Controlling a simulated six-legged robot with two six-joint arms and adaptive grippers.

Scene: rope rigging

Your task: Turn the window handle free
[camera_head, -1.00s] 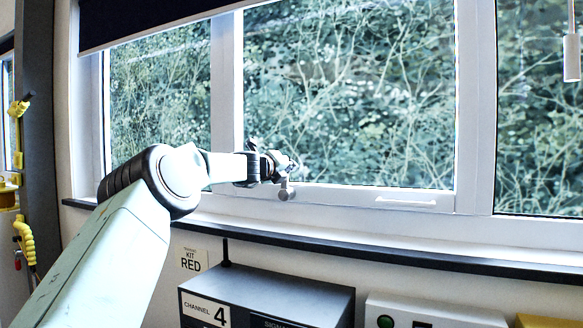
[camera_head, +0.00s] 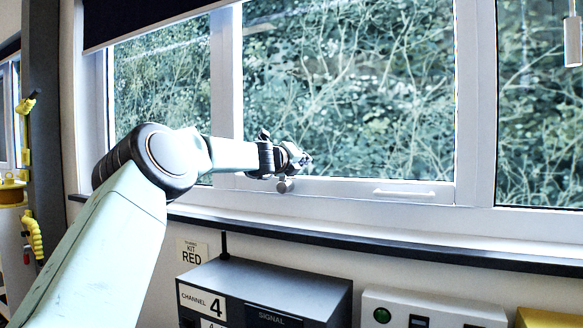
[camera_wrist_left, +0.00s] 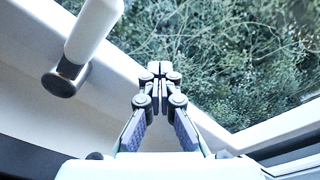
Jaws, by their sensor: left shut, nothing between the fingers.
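The window handle (camera_head: 285,185) shows in the head view as a small stub with a rounded grey end on the lower window frame, partly covered by my left gripper. In the left wrist view a white bar with a dark metal end cap (camera_wrist_left: 75,65), apparently this handle, stands out at the upper left. My left gripper (camera_head: 303,160) is just above and to the right of the stub, in front of the glass. In the wrist view its fingers (camera_wrist_left: 159,70) are shut and empty, apart from the bar. My right gripper is in neither view.
A white horizontal pull (camera_head: 404,193) sits on the lower frame to the right. A dark-edged sill (camera_head: 400,245) runs below the window. A grey Channel 4 box (camera_head: 270,285) and a white box with a green button (camera_head: 430,308) stand below. A yellow coiled cord hangs left.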

